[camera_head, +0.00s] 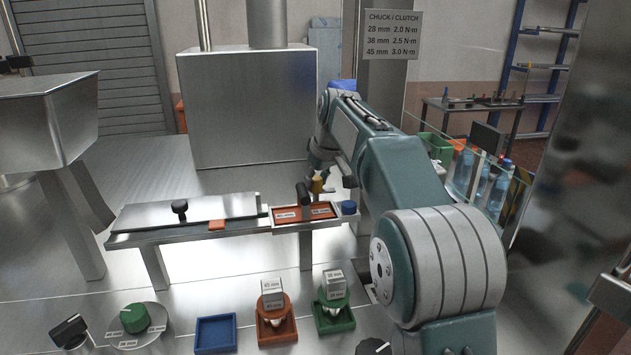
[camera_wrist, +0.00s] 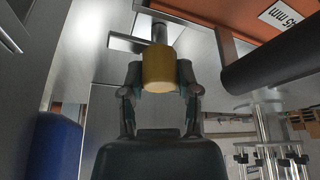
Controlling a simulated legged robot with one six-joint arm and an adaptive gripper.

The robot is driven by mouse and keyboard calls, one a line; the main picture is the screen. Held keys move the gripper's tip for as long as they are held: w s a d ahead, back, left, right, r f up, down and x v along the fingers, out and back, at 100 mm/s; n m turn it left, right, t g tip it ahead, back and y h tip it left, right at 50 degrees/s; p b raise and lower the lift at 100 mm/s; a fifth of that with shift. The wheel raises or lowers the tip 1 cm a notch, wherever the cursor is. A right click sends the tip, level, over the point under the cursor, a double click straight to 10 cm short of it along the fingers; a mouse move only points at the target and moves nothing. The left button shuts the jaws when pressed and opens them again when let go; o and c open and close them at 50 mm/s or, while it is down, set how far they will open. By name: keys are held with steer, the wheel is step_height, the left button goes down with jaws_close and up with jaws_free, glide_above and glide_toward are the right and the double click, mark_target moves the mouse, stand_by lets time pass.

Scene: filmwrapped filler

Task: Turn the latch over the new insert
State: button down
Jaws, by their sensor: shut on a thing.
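The orange insert (camera_head: 303,218) with 45 mm labels lies in a pale frame at the right end of the metal bench. Its orange edge and a label also show at the top of the wrist view (camera_wrist: 213,10). A yellow cylindrical knob (camera_wrist: 159,69) with a metal stem and crossbar (camera_wrist: 130,43) stands at the insert's far edge; I take it for the latch. In the head view the knob (camera_head: 317,187) is small. My gripper (camera_wrist: 160,78) is shut on the yellow knob, one finger on each side. Whether the crossbar lies over the insert is unclear.
A black handle (camera_head: 303,194) rises from the insert, close beside my gripper. A blue cylinder (camera_head: 348,207) stands at the frame's right corner. A metal cover plate with a black knob (camera_head: 180,208) lies to the left. Orange and green holders (camera_head: 335,318) stand in front.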

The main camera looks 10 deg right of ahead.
steer(key=m+h, duration=0.1)
steer(key=m, duration=0.3)
steer(key=shift+m+h, duration=0.3)
steer(key=shift+h, duration=0.1)
steer(key=m, duration=0.2)
steer(key=m+h, duration=0.1)
steer(key=m, duration=0.1)
steer(key=shift+a+f+h, duration=0.1)
steer(key=shift+h, duration=0.2)
steer(key=m, duration=0.2)
steer(key=m+h, duration=0.1)
steer(key=m, duration=0.2)
steer(key=shift+g+h, duration=0.3)
steer(key=shift+g, duration=0.1)
steer(key=shift+m+g+h, duration=0.4)
steer(key=shift+m+g, duration=0.2)
steer(key=shift+m, duration=1.2)
steer(key=c, duration=0.6)
jaws_free()
steer(key=shift+w, duration=0.1)
steer(key=shift+a, duration=0.1)
